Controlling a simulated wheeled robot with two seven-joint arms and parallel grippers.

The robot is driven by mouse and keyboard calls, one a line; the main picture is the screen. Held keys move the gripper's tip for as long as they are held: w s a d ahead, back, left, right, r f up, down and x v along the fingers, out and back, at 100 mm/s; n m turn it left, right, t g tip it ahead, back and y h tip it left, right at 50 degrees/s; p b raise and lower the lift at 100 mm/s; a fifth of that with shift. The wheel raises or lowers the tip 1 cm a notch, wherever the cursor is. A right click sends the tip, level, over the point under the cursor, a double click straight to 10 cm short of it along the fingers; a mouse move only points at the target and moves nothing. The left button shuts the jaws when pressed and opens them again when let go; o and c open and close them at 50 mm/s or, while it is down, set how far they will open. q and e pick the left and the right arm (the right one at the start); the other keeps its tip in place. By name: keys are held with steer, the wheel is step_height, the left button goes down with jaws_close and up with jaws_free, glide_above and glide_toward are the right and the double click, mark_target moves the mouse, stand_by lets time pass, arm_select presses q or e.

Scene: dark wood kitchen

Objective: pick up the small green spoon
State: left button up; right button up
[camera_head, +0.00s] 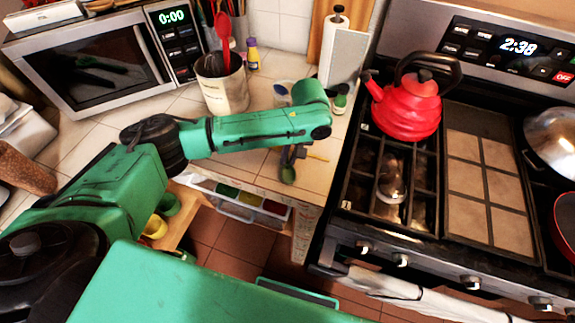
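A small dark green spoon (288,174) shows by its bowl near the front edge of the tiled counter (259,162), left of the stove. My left arm reaches over the counter from the left, and its wrist bends down just above the spoon. My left gripper (296,152) is mostly hidden under the wrist. Only small dark parts show, close to or at the spoon's handle. I cannot tell whether the fingers touch it or are open. My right gripper is not in view.
A red kettle (407,106) stands on the stove right of the counter. A utensil pot (222,84), a paper towel roll (342,52) and small bottles stand behind my arm. A microwave (92,58) is at the back left. An open drawer (240,207) lies below the counter edge.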

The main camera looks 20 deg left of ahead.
arm_select(q)
steer(key=shift+w, duration=0.1)
jaws_close()
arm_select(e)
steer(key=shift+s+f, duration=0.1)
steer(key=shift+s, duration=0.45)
